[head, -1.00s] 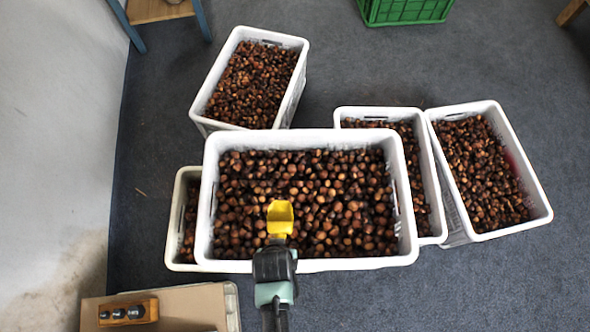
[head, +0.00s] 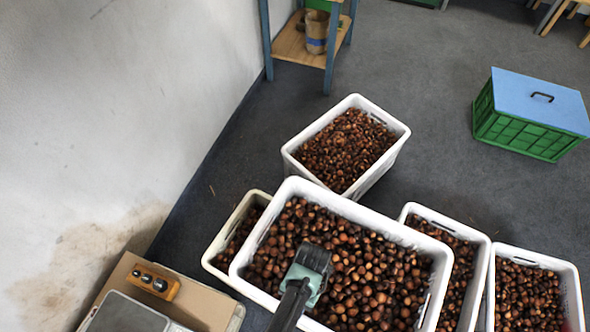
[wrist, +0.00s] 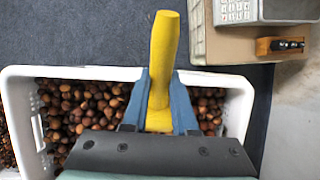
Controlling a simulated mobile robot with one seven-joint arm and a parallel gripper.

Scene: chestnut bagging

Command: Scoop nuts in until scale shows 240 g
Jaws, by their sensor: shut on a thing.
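My gripper (head: 318,258) is over the large front crate of chestnuts (head: 420,238). In the wrist view my gripper (wrist: 160,98) is shut on the handle of a yellow scoop (wrist: 164,45). The scoop's bowl is hidden in both views, so I cannot tell whether it holds nuts. The scale (head: 124,316) is partly in view at the bottom left on a brown board. Its keypad (wrist: 236,11) shows at the top of the wrist view. No weight reading is visible.
A wooden block with weights (head: 160,287) sits beside the scale. More white crates of chestnuts stand behind (head: 295,158) and to the right (head: 482,275). A brown container with a blue band (head: 316,32) is on a low shelf. A blue-lidded green crate (head: 530,130) stands at right.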

